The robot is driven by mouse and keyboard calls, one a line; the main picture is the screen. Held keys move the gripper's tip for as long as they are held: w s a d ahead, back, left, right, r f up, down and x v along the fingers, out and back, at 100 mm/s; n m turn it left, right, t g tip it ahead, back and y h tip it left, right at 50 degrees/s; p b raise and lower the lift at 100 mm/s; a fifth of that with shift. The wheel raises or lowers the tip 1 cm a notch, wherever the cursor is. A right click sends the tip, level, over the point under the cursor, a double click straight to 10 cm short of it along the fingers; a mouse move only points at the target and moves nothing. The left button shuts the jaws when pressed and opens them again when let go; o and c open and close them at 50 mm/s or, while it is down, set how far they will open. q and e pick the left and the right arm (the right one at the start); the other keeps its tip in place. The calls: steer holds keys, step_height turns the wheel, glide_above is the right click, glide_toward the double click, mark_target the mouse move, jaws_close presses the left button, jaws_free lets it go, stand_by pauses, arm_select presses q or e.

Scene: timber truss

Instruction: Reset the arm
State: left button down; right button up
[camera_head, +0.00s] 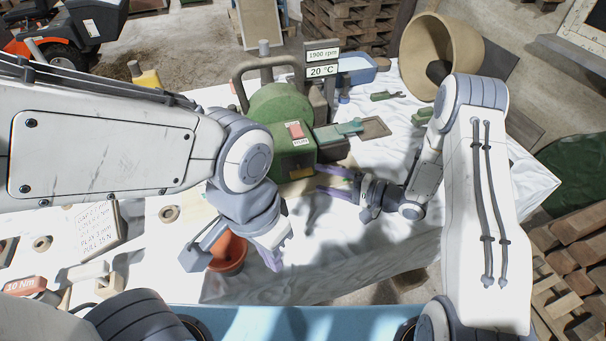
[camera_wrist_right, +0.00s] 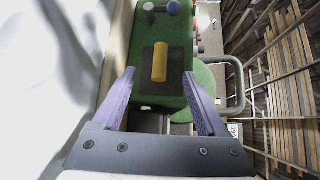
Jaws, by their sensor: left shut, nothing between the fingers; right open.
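My left gripper (camera_head: 274,262) hangs over the front of the white-covered table, beside the orange-brown pot. Its purple fingers are shut and hold nothing that I can see. My right gripper (camera_head: 322,180) points left at the front of the green machine (camera_head: 283,115). It also shows in the right wrist view (camera_wrist_right: 159,76), with its two purple fingers spread apart. Beyond and between the fingertips, a yellow cylinder (camera_wrist_right: 160,62) lies on a dark square on the green machine. I cannot tell the gap between the fingertips and the machine.
The orange-brown pot (camera_head: 229,254) stands near the table's front edge. A note card (camera_head: 96,228) and small blocks lie at the left. The white cloth (camera_head: 350,240) is clear at front centre.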

stand_by(0.4)
steer(key=w+d+r+n+t+h, duration=0.25)
steer(key=w+d+r+h, duration=0.2)
steer(key=d+h, duration=0.35)
steer(key=s+d+r+n+g+h, duration=0.35)
steer(key=s+d+h, duration=0.3)
steer(key=s, duration=0.35)
steer(key=s+a+r+g, duration=0.2)
steer(key=s+r+g, duration=0.1)
steer(key=s, duration=0.7)
steer(key=s+a+r+n+g+b, duration=0.2)
steer(key=s+a+n, duration=0.6)
steer(key=s+a, duration=0.5)
steer(key=shift+s+a+r+g+y, duration=0.35)
steer(key=shift+s+r+g, duration=0.1)
steer(key=shift+r+g, duration=0.15)
